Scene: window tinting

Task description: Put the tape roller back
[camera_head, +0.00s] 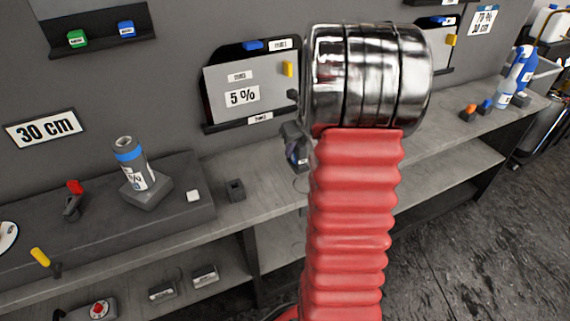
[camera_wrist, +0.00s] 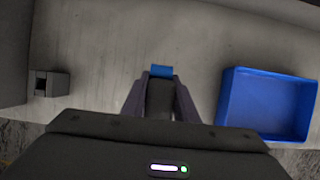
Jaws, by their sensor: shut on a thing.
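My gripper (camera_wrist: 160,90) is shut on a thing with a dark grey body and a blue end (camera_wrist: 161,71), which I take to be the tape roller. Its lower part is hidden between the fingers. The held thing is above the grey bench top. In the head view my gripper (camera_head: 292,133) is largely hidden behind my own arm. A small dark block with a square opening (camera_wrist: 48,82) stands on the bench left of my gripper; it also shows in the head view (camera_head: 235,190). I cannot tell if it is the roller's holder.
A blue tray (camera_wrist: 226,100) lies right of my gripper. A grey stand (camera_head: 146,190) with a blue-banded roll (camera_head: 130,160) is at left. The wall has a 5 % panel (camera_head: 240,105). Bottles (camera_head: 525,65) stand far right. The bench between block and tray is clear.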

